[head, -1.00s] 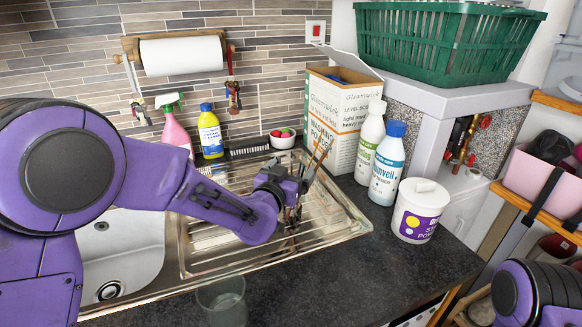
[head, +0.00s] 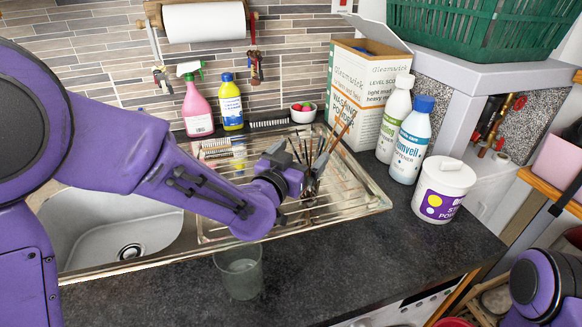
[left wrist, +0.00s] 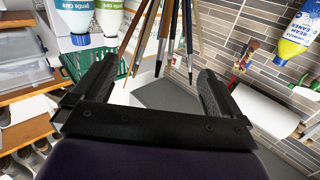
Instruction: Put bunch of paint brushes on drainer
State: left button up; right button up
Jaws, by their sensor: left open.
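The bunch of paint brushes (head: 324,150) stands upright and fanned out over the right half of the metal drainer (head: 365,200), handles up, some leaning right. My left gripper (head: 306,182) is open around the lower part of the bunch, just above the drainer's ribs. In the left wrist view, the brushes (left wrist: 165,35) run between the two spread dark fingers of the gripper (left wrist: 155,90). The brush ends are partly hidden, so I cannot tell whether they touch the drainer. My right gripper is out of view; only part of that arm shows at lower right.
The washing powder box (head: 362,95), two white bottles (head: 411,145) and a white tub (head: 442,190) stand right of the drainer. A clear glass (head: 239,272) stands in front. The front worktop is mostly clear.

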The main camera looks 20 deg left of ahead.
pick_arm(q)
jog(key=s, duration=0.2)
jog(key=s+a, duration=0.1)
jog(key=s, duration=0.2)
jog(key=shift+r, duration=0.15)
